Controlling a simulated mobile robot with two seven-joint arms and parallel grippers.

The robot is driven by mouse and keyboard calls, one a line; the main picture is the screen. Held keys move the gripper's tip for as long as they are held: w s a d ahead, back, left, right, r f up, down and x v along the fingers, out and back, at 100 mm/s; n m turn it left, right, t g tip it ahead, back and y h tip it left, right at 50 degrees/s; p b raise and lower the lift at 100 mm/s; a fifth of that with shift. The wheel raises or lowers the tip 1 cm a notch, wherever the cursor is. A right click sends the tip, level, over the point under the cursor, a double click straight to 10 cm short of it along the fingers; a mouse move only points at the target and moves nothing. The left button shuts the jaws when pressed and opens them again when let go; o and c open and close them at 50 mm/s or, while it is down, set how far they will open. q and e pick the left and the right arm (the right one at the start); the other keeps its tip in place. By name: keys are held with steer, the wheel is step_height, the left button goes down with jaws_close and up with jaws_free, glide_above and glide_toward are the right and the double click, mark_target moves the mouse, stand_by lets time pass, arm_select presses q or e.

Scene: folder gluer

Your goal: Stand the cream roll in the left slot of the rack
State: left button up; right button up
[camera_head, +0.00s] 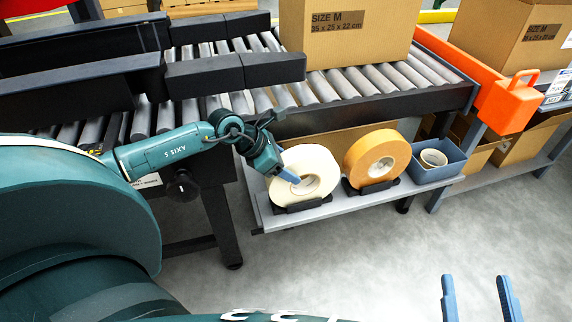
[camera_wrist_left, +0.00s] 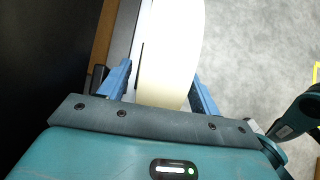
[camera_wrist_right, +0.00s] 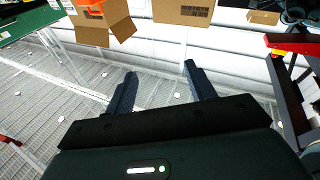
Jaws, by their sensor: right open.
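The cream roll (camera_head: 318,166) stands upright in the left black slot (camera_head: 300,205) of the rack shelf (camera_head: 340,207). In the left wrist view, the roll (camera_wrist_left: 172,50) lies between the two blue fingers of my left gripper (camera_wrist_left: 160,92), seen edge-on. The fingers stand apart on either side of it, with small gaps showing. In the head view, one blue finger of my left gripper (camera_head: 284,174) crosses the roll's front face; the other is hidden. My right gripper (camera_head: 480,299) is open and empty over the floor, and also shows in the right wrist view (camera_wrist_right: 158,85).
A tan-orange roll (camera_head: 376,158) stands in the slot (camera_head: 373,187) to the right. A blue bin (camera_head: 437,172) holding a small roll (camera_head: 433,157) is beside it. The roller conveyor (camera_head: 350,88) with a cardboard box (camera_head: 345,30) is above and behind. Floor in front is clear.

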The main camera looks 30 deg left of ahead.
arm_select(q)
steer(key=shift+o, duration=0.4)
steer(key=shift+s+f, duration=0.15)
steer(key=shift+f, duration=0.25)
steer(key=shift+a+r, duration=0.1)
steer(key=shift+r, duration=0.3)
steer(key=p+v, duration=0.3)
steer(key=v, duration=0.4)
arm_select(e)
steer(key=r, duration=0.3)
steer(key=shift+a+r, duration=0.2)
steer(key=shift+r, duration=0.1)
arm_select(q)
steer(key=shift+r, duration=0.15)
arm_select(e)
steer(key=shift+m, duration=0.3)
